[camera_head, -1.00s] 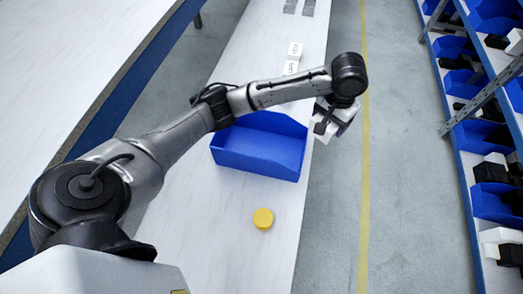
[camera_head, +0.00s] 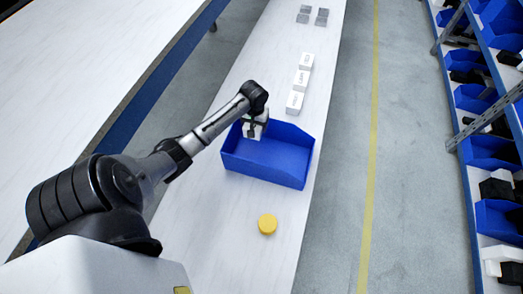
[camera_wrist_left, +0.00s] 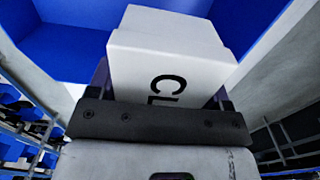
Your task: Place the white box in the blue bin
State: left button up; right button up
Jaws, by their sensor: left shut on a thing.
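My left gripper (camera_head: 254,131) is over the back-left part of the blue bin (camera_head: 285,178), which stands on the long white table. In the left wrist view, the gripper is shut on a white box (camera_wrist_left: 170,55) with black lettering. The blue bin (camera_wrist_left: 65,50) shows behind the box there. In the head view, the gripper and arm largely hide the held box, and how high it is above the bin floor is hard to tell. My right gripper is in neither view.
A yellow round piece (camera_head: 267,224) lies in front of the bin. Three other white boxes (camera_head: 301,80) stand in a row behind it, with several grey blocks (camera_head: 304,18) farther back. Shelves with blue bins (camera_head: 493,152) line the right side, across a clear floor.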

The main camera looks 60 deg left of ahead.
aim_at(256, 150)
pick_arm(q)
notch_tip(256, 150, down, 15)
jog(key=b, duration=0.3)
jog(key=shift+f+b, duration=0.1)
jog(key=shift+b, duration=0.25)
jog(key=shift+f, duration=0.1)
jog(key=o, duration=1)
jog(key=shift+f, duration=0.1)
jog(key=shift+r+p, duration=1.7)
jog(key=shift+r, duration=4.5)
